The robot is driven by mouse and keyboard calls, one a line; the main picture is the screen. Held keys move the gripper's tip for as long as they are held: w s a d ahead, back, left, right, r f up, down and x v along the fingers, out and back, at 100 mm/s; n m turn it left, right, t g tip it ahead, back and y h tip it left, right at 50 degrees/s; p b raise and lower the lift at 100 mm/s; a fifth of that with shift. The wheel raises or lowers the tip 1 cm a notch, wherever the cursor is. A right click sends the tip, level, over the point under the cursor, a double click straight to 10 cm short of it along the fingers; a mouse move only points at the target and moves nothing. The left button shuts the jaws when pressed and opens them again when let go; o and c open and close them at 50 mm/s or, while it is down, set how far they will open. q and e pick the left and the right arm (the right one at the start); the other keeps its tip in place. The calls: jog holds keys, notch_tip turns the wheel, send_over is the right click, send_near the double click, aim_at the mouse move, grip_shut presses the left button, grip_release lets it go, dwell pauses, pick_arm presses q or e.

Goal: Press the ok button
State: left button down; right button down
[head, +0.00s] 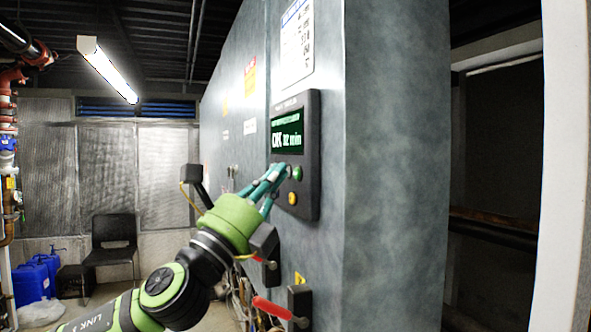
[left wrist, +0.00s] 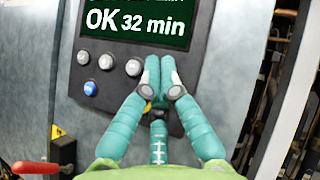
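A dark control panel (head: 311,150) is on the compressor cabinet. Its lit display (left wrist: 135,22) reads "OK 32 min" in the left wrist view. Below are a row of pale round buttons (left wrist: 106,62), a blue button (left wrist: 90,88) and an amber button (head: 293,198). A green button (head: 297,172) shows just right of my fingertips in the head view. No button label is readable. My left gripper (head: 277,172) has its teal fingers together and empty; it also shows in the left wrist view (left wrist: 161,72). The fingertips are at the button area, hiding part of it; I cannot tell contact.
Red-handled levers (head: 272,308) stick out from the cabinet below the panel. Pipes (head: 8,150) run along the left wall. A dark chair (head: 113,235) and blue jugs (head: 33,277) stand at the back left. The floor between is open.

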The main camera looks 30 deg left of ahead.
jog(key=shift+w, duration=0.3)
dwell(0.9)
pick_arm(q)
jog(key=shift+w+d, duration=0.1)
pick_arm(e)
jog(key=shift+r, duration=0.1)
pick_arm(q)
jog(key=shift+w+d, duration=0.2)
jog(key=shift+w, duration=0.05)
pick_arm(e)
jog(key=shift+r, duration=0.1)
pick_arm(q)
jog(key=shift+w+d+p, duration=0.2)
jog(key=shift+w+p, duration=0.05)
jog(key=shift+p, duration=0.15)
pick_arm(e)
jog(key=shift+r, duration=0.2)
pick_arm(q)
jog(key=shift+s+a, duration=0.1)
pick_arm(e)
jog(key=shift+f, duration=0.1)
dwell(0.4)
pick_arm(q)
jog(key=shift+s+a+f+b, duration=0.1)
jog(key=shift+s+a+b, duration=0.1)
jog(key=shift+s+b, duration=0.1)
jog(key=shift+s+a, duration=0.15)
jog(key=shift+s, duration=0.05)
pick_arm(e)
jog(key=shift+f, duration=0.25)
